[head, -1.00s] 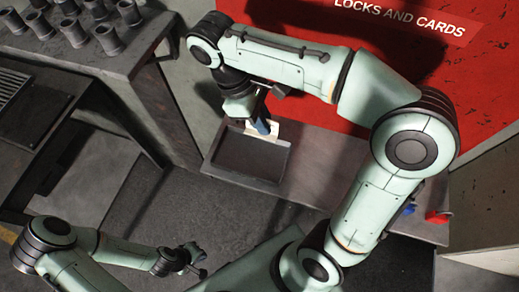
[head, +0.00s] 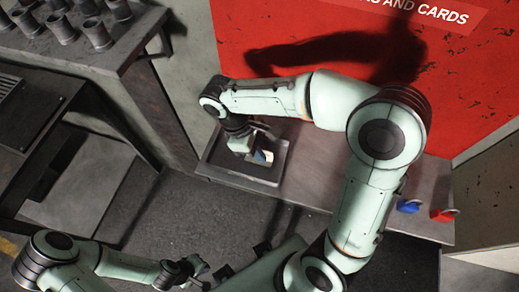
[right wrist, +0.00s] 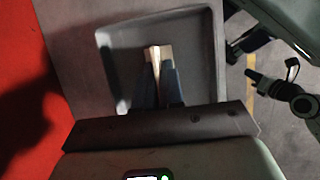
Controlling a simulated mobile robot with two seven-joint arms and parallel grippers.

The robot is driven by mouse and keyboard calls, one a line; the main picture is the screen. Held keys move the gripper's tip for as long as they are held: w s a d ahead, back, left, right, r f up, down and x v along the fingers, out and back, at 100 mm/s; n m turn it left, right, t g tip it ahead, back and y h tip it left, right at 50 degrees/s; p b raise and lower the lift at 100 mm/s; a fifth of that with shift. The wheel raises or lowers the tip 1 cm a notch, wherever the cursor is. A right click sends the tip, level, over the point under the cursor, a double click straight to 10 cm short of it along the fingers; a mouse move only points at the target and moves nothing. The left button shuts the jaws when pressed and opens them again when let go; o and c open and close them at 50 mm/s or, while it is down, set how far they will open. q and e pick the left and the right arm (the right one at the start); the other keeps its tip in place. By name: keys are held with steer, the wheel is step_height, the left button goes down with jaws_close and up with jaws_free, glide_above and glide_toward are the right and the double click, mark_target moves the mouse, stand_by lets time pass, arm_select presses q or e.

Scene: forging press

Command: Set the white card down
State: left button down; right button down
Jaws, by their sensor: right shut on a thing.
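The white card (head: 268,155) is pinched between the fingertips of my right gripper (head: 261,157), over the inside of a dark shallow tray (head: 222,172). In the right wrist view the card (right wrist: 158,53) stands nearly edge-on between the two dark fingers of the right gripper (right wrist: 159,82). The tray's rim (right wrist: 213,60) surrounds it there. I cannot tell whether the card touches the tray floor. My right wrist hides part of the tray in the head view. My left gripper (head: 197,270) is low in the head view, away from the tray; its fingers are too small to judge.
The tray sits on a grey bench (head: 320,185) against a red board (head: 300,50). A blue padlock (head: 409,206) and a red padlock (head: 443,214) lie at the bench's right end. A table (head: 120,55) with several metal cylinders stands at the left.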

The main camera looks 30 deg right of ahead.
steer(key=shift+f, duration=0.15)
steer(key=c, duration=1.3)
jaws_free()
arm_select(q)
steer(key=shift+f, duration=0.1)
arm_select(e)
steer(key=shift+o, duration=0.2)
